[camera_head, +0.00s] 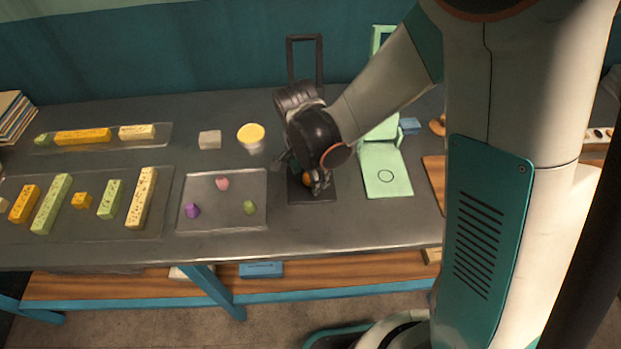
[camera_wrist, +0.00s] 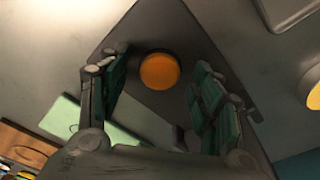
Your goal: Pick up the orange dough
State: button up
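The orange dough (camera_wrist: 159,71) is a round orange piece over the dark base plate (camera_wrist: 195,45) in the wrist view. In the head view, a small part of the dough (camera_head: 307,178) shows beneath my gripper (camera_head: 313,181), above the dark press's base plate (camera_head: 312,196). My gripper (camera_wrist: 162,66) is open, with one finger on each side of the dough in the wrist view. Visible gaps separate both fingers from it. Whether the fingers are level with the dough or above it, I cannot tell.
The dark press's upright frame (camera_head: 305,42) stands behind my gripper. A light green press (camera_head: 386,180) is close on the right. A tray (camera_head: 221,220) with purple, pink and green pieces lies on the left. A yellow-topped cup (camera_head: 251,136) stands behind that tray.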

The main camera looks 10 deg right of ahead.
jog(key=c, duration=0.9)
jog(key=shift+r, duration=0.1)
jog(key=shift+c, duration=0.4)
